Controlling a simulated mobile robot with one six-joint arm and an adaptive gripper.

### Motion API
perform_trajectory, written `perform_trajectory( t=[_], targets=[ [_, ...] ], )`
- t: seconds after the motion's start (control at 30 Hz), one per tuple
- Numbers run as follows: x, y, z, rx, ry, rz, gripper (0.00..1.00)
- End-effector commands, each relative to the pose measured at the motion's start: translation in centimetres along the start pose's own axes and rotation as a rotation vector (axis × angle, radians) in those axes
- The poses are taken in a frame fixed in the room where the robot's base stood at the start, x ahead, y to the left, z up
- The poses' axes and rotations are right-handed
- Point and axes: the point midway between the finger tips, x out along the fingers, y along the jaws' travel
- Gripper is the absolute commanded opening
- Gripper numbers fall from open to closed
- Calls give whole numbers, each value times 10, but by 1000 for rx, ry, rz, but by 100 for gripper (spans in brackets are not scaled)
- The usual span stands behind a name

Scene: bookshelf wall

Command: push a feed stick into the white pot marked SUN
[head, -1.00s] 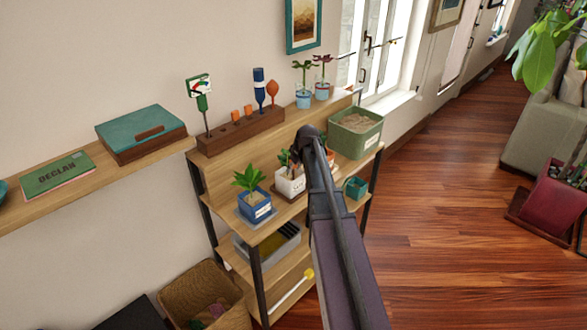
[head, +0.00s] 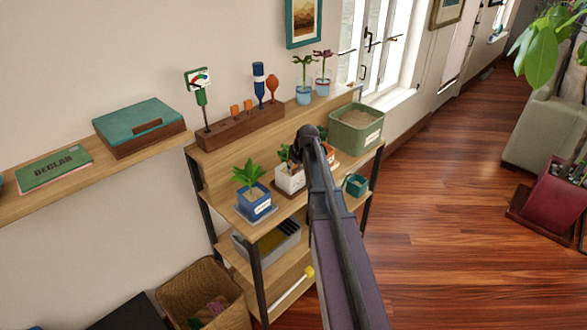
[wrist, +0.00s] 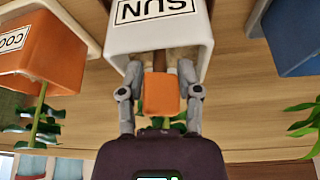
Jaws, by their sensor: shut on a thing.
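The white pot marked SUN (wrist: 155,38) fills the top middle of the wrist view, which shows it upside down. In the head view the white pot (head: 290,184) stands on the shelf top with a green plant in it. My gripper (wrist: 160,80) is shut on the orange head of a feed stick (wrist: 161,95). A brown part shows between the fingertips at the pot's rim. I cannot tell how deep the stick's lower end is. In the head view my gripper (head: 304,152) is over the white pot, mostly hidden by my arm.
A blue pot (head: 258,209) stands left of the white one, and an orange pot (wrist: 45,45) stands on its other side. A green planter (head: 350,138) is at the right. The wooden rack (head: 240,130) behind holds two orange-headed sticks and several tools.

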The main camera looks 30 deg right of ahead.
Motion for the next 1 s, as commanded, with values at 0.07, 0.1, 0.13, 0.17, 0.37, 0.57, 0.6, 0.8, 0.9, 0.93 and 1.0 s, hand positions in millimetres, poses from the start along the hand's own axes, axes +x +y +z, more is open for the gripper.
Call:
perform_trajectory(
  t=[0.07, 0.1, 0.13, 0.17, 0.37, 0.57, 0.6, 0.8, 0.9, 0.93, 1.0],
  targets=[
    [3, 0, 1, 0, 0, 0, 20],
    [3, 0, 2, 0, 0, 0, 20],
    [4, 0, 2, 0, 0, 0, 20],
    [5, 0, 2, 0, 0, 0, 20],
    [5, 0, 2, 0, 0, 0, 20],
    [5, 0, 2, 0, 0, 0, 68],
    [5, 0, 2, 0, 0, 0, 80],
    [5, 0, 2, 0, 0, 0, 85],
    [5, 0, 2, 0, 0, 0, 83],
    [5, 0, 2, 0, 0, 0, 92],
    [5, 0, 2, 0, 0, 0, 100]
  ],
)
